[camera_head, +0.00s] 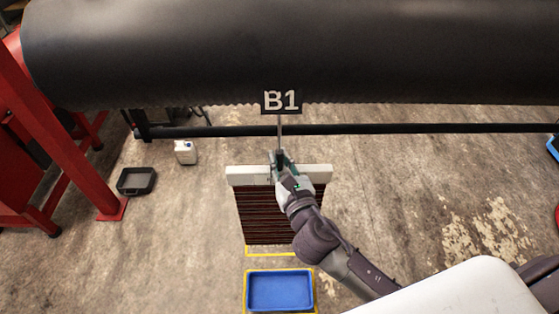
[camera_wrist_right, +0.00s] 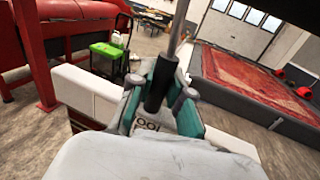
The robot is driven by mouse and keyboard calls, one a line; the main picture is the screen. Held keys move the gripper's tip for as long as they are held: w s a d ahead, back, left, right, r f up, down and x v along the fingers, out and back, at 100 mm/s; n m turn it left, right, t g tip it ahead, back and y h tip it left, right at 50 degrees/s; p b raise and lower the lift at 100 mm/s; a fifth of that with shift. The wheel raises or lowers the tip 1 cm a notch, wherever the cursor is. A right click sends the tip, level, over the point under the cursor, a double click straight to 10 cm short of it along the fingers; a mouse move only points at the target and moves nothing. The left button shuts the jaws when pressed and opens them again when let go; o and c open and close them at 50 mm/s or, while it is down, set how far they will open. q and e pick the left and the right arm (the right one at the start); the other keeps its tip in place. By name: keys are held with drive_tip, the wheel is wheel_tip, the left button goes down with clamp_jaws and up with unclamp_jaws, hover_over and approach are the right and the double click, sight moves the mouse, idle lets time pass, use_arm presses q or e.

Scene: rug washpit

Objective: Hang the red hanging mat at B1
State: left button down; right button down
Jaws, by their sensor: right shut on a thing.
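The hanging mat (camera_head: 265,222) is dark red-brown with fine stripes and hangs from a white bar (camera_head: 245,175). The white bar also shows in the right wrist view (camera_wrist_right: 88,92). My right gripper (camera_head: 281,162) is shut on the hanging mat's holder at the middle of the bar; its fingers show in the right wrist view (camera_wrist_right: 160,95) around a dark upright piece. The B1 sign (camera_head: 281,101) is just above, with a thin grey stem running down behind the gripper. Whether the holder touches the stem or rail, I cannot tell. My left gripper is out of view.
A long black rail (camera_head: 400,129) runs across under a big black roll (camera_head: 300,45). A blue tray (camera_head: 280,290) lies on the floor in front, with a black tray (camera_head: 137,181) and white canister (camera_head: 185,152) at left. A red frame (camera_head: 60,130) stands far left.

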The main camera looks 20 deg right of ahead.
sight(281, 175)
idle(0.4)
drive_tip(key=shift+f+b, duration=1.6)
drive_tip(key=shift+f, duration=0.4)
